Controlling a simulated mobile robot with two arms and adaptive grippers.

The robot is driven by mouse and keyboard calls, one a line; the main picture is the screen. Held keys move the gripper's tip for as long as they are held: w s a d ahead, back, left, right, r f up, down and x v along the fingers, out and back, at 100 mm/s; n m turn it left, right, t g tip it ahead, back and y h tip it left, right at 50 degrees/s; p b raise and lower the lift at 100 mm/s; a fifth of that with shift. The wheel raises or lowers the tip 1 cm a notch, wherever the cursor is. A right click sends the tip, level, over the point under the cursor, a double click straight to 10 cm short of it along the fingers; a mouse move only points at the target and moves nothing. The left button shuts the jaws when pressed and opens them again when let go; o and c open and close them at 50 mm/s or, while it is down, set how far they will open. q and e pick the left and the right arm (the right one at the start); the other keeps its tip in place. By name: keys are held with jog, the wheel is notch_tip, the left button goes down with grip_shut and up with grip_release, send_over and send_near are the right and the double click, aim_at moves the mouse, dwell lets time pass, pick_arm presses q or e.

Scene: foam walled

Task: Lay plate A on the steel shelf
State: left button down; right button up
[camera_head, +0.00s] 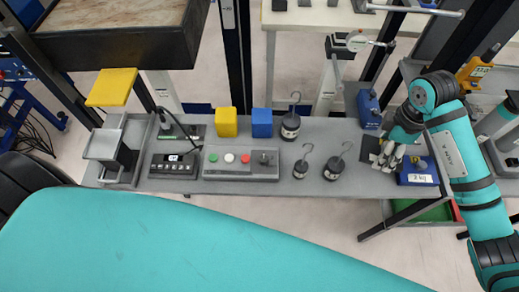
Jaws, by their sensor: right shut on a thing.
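My right gripper (386,158) is at the right end of the grey shelf (240,197), reached by the teal arm from the right. Its fingers are shut on a small dark flat plate (370,148), which shows just left of the fingers. I take this for plate A, but no letter can be read. The plate is partly hidden by the fingers, and I cannot tell whether it touches the shelf surface. The grey shelf looks like the steel shelf. A large teal link of mine covers the lower part of the view; my left gripper is not in view.
A blue block marked 2 kg (418,172) stands right beside my right gripper, and another blue weight (369,108) behind it. Several hooked black weights (333,168) stand to the left. A button box (240,161), yellow block (226,122) and blue block (262,122) stand further left.

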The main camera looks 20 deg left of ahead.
jog(key=shift+w+r+m, duration=0.1)
jog(key=shift+r+m, duration=0.05)
jog(key=shift+m, duration=0.45)
jog(key=p, duration=0.1)
send_over(367, 171)
notch_tip(367, 171, down, 5)
jog(key=shift+w+a+f, duration=0.1)
jog(key=shift+w+f, duration=0.05)
jog(key=shift+f, duration=0.05)
jog(key=shift+f+p, duration=0.4)
jog(key=shift+f, duration=1.95)
jog(key=o, duration=1.7)
jog(key=shift+f, duration=0.1)
